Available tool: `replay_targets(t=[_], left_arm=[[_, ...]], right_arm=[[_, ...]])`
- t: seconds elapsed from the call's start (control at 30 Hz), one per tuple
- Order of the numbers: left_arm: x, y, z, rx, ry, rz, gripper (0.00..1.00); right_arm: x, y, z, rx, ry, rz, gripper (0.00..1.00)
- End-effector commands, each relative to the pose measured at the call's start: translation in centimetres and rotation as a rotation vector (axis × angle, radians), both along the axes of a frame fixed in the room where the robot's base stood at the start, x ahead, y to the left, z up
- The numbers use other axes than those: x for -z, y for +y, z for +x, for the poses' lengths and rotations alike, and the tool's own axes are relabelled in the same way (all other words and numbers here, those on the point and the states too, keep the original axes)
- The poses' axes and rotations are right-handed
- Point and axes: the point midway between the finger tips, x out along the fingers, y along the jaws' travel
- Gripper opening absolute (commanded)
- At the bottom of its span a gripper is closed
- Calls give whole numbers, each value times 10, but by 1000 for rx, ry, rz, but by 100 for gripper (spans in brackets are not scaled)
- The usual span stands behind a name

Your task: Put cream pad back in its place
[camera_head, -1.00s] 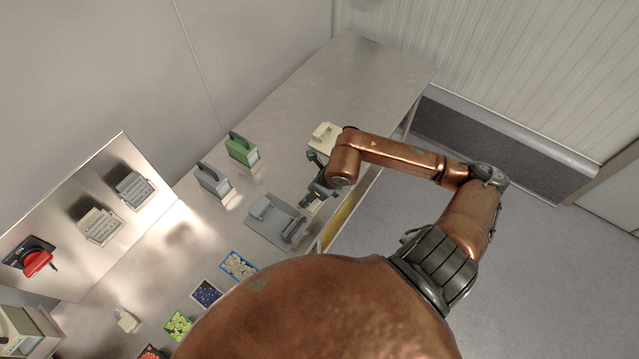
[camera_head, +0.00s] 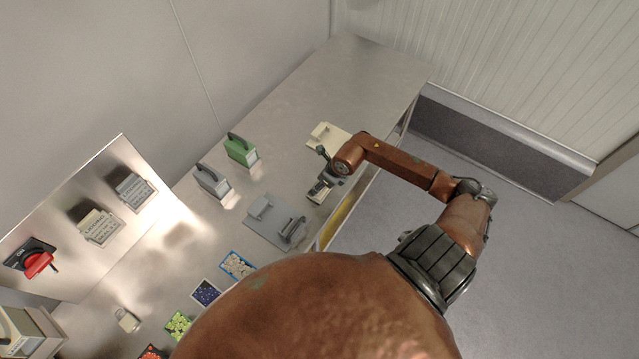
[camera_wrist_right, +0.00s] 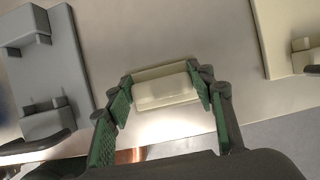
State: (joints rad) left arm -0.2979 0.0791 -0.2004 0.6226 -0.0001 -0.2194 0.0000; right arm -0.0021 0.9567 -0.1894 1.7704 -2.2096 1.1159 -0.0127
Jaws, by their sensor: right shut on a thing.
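My right gripper (camera_head: 322,182) is shut on the cream pad (camera_wrist_right: 166,88), a small pale block. The wrist view shows its two green-lined fingers (camera_wrist_right: 160,98) on either side of the pad. In the head view the pad (camera_head: 317,192) is partly covered by the gripper, near the table's front edge, between a grey plate and a cream plate. I cannot tell whether it touches the table. The cream plate (camera_head: 322,135) has raised blocks and lies behind the gripper, partly hidden by my arm; it also shows at the right of the wrist view (camera_wrist_right: 268,40). My left gripper is not in view.
The grey plate (camera_head: 262,232) with raised blocks lies left of the gripper. A green block (camera_head: 241,150) and a grey block (camera_head: 212,183), both with handles, stand farther back. Several colored trays, including a blue one (camera_head: 207,293), lie nearer. The table's far end (camera_head: 365,75) is clear.

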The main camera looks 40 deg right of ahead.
Motion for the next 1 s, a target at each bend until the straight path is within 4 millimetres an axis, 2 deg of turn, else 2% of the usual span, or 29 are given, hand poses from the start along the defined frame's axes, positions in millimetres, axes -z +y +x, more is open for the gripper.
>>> replay_targets(t=[0.33,0.37,0.6,0.87,1.0], left_arm=[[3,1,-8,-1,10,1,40],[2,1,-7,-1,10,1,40],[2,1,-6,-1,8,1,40],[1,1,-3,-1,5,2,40],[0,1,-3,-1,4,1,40]], right_arm=[[5,0,0,0,0,-1,16],[5,0,0,0,0,-1,51],[4,0,0,0,0,-1,67],[3,0,0,0,-1,-1,67],[-5,-1,-2,-1,-2,-3,67]])
